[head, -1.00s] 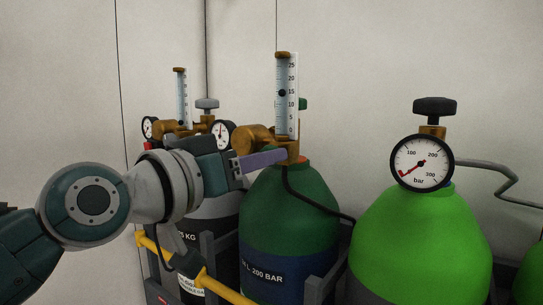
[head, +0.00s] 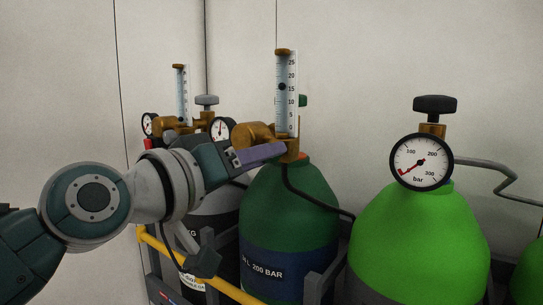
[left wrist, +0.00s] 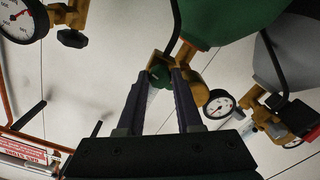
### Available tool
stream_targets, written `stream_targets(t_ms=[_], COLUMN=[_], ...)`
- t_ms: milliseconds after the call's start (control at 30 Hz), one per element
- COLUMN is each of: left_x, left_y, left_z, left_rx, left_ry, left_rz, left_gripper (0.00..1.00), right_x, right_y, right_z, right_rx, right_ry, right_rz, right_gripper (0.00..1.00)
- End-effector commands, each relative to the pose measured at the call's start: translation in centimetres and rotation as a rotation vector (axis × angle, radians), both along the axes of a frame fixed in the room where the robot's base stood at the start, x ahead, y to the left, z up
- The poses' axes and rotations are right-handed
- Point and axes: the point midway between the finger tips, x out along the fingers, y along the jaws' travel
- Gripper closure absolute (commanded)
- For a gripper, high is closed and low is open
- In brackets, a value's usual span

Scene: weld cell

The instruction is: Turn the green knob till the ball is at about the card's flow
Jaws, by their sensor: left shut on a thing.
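The green knob (left wrist: 160,76) shows between the fingertips of my left gripper (left wrist: 168,74) in the left wrist view, and the gripper is shut on it. In the head view the gripper (head: 280,151) is at the brass foot of the middle flow tube (head: 286,112), and hides the knob. The dark ball (head: 282,86) sits a little above the 15 mark in this tube. I cannot make out a card with a flow value. My right gripper is not in view.
A dark green cylinder (head: 288,208) stands below the tube, with a black hose. A bright green cylinder (head: 420,235) with a bar gauge (head: 421,161) stands to the right. Another flow tube (head: 181,95) is behind at the left. A yellow rail (head: 227,289) runs in front.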

Motion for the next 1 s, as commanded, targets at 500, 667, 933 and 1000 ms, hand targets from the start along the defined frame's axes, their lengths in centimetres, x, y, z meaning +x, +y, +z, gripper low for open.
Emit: stream_targets(t_ms=[500,667,933,1000], left_x=[0.0,-0.5,-4.2,-5.4], left_y=[0.0,0.4,2.9,3.6], left_z=[0.0,0.0,-0.1,-0.2], left_rx=[0.002,0.002,0.004,0.005], left_ry=[-0.001,-0.001,-0.001,0.001], left_rz=[0.000,0.001,0.001,0.001], left_gripper=[0.36,0.36,0.36,0.36], right_x=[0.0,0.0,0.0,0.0], right_y=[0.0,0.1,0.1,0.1], right_z=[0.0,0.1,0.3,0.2], right_rx=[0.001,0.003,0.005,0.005], right_ry=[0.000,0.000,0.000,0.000], right_rz=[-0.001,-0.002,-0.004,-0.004], right_gripper=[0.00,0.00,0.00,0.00])
